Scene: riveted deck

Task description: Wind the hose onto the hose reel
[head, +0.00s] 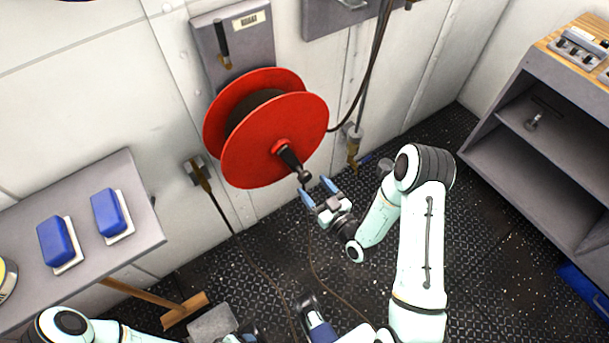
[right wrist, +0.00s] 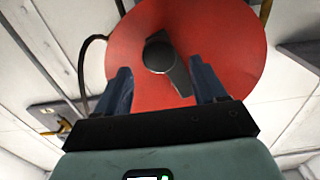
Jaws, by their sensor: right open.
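The red hose reel (head: 250,160) is mounted on the wall, with dark hose (head: 250,108) visible between its two discs. A black crank (head: 289,158) projects from its hub, with its grip (head: 304,178) toward me. My right gripper (head: 319,190) is open just below and right of the grip. In the right wrist view, the crank (right wrist: 165,60) shows between and beyond the fingers of that gripper (right wrist: 163,85); I cannot tell whether they touch. My left arm comes in at the bottom left; its gripper (head: 243,337) is mostly cut off by the lower edge.
A grey bench (head: 90,190) with two blue-and-white blocks stands at left. Grey shelving (head: 540,130) stands at right. A black hose (head: 372,65) runs from the reel up the wall. Thin dark lines lie on the riveted floor (head: 270,230), which is largely open below the reel.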

